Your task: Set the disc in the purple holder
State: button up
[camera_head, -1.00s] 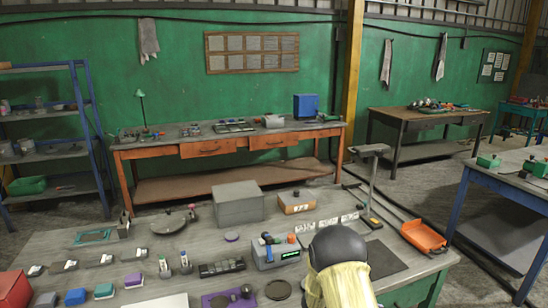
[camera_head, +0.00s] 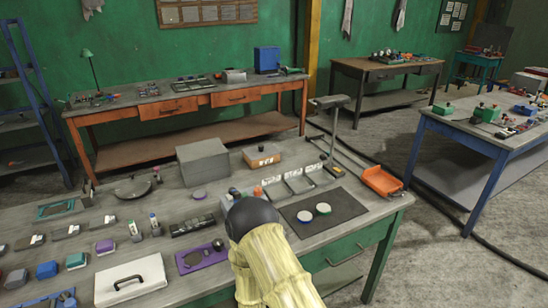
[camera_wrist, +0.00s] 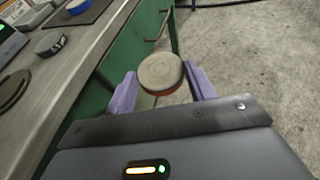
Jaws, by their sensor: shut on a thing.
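The disc (camera_wrist: 160,72) has a grey-beige top and an orange-red rim. In the wrist view it sits between the two purple fingers of my gripper (camera_wrist: 162,86), which is shut on it, held beyond the bench's edge with the floor behind. In the head view my arm hides the gripper and the held disc. A flat purple plate (camera_head: 208,255) lies near the front of the bench, left of my arm, with a dark round spot and a dark knob on it. I cannot tell whether this plate is the purple holder.
Two pale discs with green (camera_head: 305,216) and blue (camera_head: 324,208) rims lie on a dark mat (camera_head: 345,207). A white case (camera_head: 130,283), a grey box (camera_head: 204,162) and several small blocks crowd the bench. An orange tray (camera_head: 382,181) is at the right.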

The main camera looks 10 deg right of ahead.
jog(key=shift+d+n+t+y, duration=0.4)
jog(key=shift+n+t+y, duration=0.2)
jog(key=shift+n+t, duration=0.15)
jog(key=shift+w+n+t+y, duration=0.1)
jog(key=shift+n+t+y, duration=0.15)
jog(key=shift+n+y, duration=0.3)
jog(key=shift+a+n+t+y, duration=0.4)
jog(key=shift+n+t+y, duration=0.1)
jog(key=shift+n+y, duration=0.25)
jog(key=shift+s, duration=0.2)
